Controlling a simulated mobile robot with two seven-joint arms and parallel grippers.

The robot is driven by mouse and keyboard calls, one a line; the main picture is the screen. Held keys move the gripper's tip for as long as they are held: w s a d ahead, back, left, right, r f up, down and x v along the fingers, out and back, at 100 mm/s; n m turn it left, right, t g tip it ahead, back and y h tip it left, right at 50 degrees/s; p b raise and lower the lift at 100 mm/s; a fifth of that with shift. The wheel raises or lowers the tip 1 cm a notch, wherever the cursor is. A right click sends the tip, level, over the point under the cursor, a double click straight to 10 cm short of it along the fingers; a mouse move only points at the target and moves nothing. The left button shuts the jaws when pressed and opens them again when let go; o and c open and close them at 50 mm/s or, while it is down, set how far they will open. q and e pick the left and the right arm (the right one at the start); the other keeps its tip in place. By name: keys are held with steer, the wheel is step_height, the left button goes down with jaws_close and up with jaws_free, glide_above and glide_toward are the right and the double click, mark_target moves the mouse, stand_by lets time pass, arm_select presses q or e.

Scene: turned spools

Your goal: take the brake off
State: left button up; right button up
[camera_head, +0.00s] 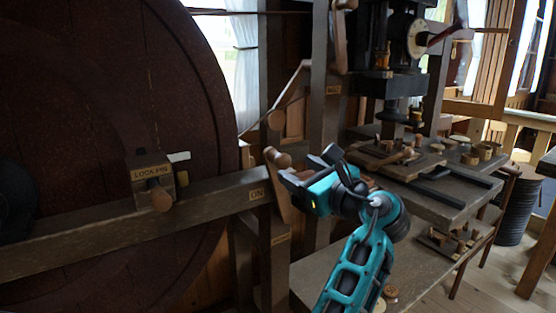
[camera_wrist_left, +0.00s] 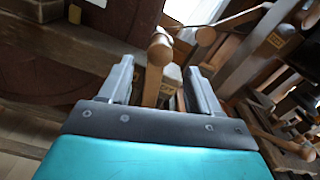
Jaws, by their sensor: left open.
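The brake lever (camera_head: 283,190) is a wooden handle with a round knob, standing by the post beside the big dark wheel. An ON label (camera_head: 257,194) is on the beam just left of it. In the left wrist view the lever (camera_wrist_left: 154,82) stands between the two fingers, with an OFF label (camera_wrist_left: 167,87) just right of it. My left gripper (camera_head: 307,166) is open, just right of the lever in the head view; in the wrist view its fingers (camera_wrist_left: 160,66) are apart on either side, with no clear contact. My right gripper is not in view.
A block labelled LOCK PIN (camera_head: 152,174) with a wooden knob sits on the beam (camera_head: 205,199) before the large wheel (camera_head: 100,80). A dark upright post (camera_head: 322,120) stands behind the gripper. A workbench (camera_head: 440,205) with turned wooden pieces is at the right.

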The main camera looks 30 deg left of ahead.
mark_target(286, 163)
arm_select(q)
steer(key=x, duration=0.8)
steer(key=shift+w+a, duration=0.1)
steer(key=shift+a, duration=0.05)
jaws_close()
stand_by(0.3)
